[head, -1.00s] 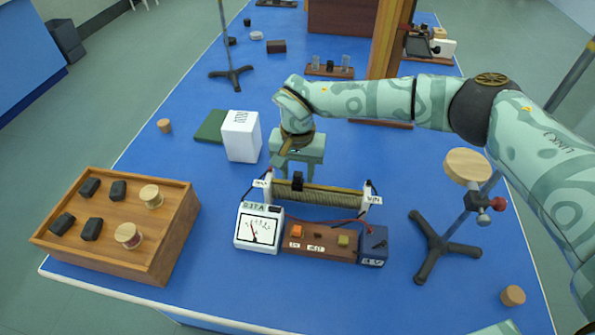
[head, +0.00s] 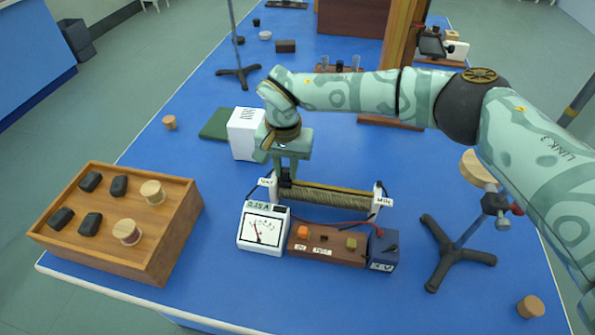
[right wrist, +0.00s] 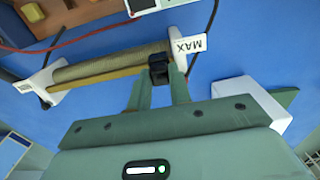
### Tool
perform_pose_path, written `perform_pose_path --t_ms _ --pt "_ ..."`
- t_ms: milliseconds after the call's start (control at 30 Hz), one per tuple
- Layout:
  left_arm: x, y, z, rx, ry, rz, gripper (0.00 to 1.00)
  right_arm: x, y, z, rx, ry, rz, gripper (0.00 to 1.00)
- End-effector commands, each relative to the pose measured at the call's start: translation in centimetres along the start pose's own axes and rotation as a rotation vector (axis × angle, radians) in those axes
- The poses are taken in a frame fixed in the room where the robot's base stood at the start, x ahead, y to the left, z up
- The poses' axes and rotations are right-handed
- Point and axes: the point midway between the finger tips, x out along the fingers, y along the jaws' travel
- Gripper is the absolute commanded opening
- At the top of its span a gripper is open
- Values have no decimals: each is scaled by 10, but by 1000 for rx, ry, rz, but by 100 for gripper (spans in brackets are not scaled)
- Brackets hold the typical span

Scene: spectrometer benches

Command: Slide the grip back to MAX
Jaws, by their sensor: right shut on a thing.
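The rheostat (head: 330,197) is a coil of brown wire between two white end plates, with a rod along its top. Its MAX plate (head: 267,183) is at the left in the head view and its MIN plate (head: 382,201) at the right. My right gripper (head: 285,173) is shut on the black slider grip (right wrist: 158,69), close beside the MAX plate. In the right wrist view the MAX label (right wrist: 189,46) is just right of the grip, and both fingers stand around it. My left gripper is not in view.
A white meter (head: 263,228), a brown switch board (head: 326,245) and a blue box (head: 382,249) stand in front of the rheostat. A white box (head: 244,133) is behind it. A wooden tray (head: 140,250) is at left, a ring stand (head: 455,250) at right.

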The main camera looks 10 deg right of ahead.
Motion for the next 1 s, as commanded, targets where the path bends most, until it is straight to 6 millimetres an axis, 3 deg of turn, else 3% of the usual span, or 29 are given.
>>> perform_pose_path --t_ms 200,233,300,667,767,1000 --pt "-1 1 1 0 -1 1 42 -3 -4 1 -5 3 -9 0" --pt "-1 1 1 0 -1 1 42 -3 -4 1 -5 3 -9 23" --pt "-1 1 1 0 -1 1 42 -3 -4 1 -5 3 -9 42" --pt "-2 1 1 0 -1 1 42 -8 -2 1 -3 3 -6 42" --pt "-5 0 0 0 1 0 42 -22 -2 1 -3 4 -6 42" --pt "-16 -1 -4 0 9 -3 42 -87 -3 0 -3 7 -8 42"
